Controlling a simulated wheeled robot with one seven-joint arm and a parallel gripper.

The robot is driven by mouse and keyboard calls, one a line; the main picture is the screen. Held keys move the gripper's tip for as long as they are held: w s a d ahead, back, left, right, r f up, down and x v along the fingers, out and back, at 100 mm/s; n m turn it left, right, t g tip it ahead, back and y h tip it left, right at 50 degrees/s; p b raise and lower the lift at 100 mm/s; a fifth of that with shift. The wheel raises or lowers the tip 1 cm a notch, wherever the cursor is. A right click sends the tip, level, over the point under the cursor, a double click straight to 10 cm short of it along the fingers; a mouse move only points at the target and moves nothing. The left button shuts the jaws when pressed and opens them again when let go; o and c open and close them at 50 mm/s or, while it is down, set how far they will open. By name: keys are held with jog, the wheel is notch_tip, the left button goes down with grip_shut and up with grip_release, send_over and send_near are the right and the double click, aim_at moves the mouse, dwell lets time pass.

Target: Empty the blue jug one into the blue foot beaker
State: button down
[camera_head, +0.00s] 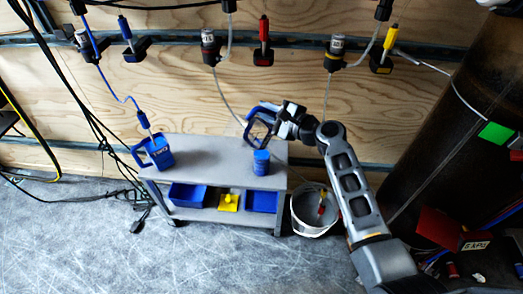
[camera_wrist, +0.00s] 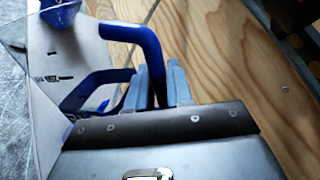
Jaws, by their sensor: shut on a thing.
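My gripper (camera_head: 283,122) is shut on the blue handle of a blue jug (camera_head: 249,125) and holds it above the right part of the grey bench. The jug looks tilted. In the wrist view, the fingers (camera_wrist: 158,88) close around the blue handle (camera_wrist: 146,45); much of the jug is hidden or out of frame. I cannot read a label on it. The blue foot beaker (camera_head: 261,164) stands upright on the bench, below the jug and apart from it. Whether liquid is flowing cannot be seen.
Another blue jug (camera_head: 161,157), marked TWO, stands on the left of the grey bench (camera_head: 213,155) with a tube above it. Blue bins (camera_head: 187,196) sit on the lower shelf. A white bucket (camera_head: 312,220) stands right of the bench. Hoses hang from the plywood wall.

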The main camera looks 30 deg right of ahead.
jog(key=shift+d+f+m, duration=0.15)
jog(key=shift+d+m, duration=0.25)
jog(key=shift+d, duration=0.1)
dwell(1.1)
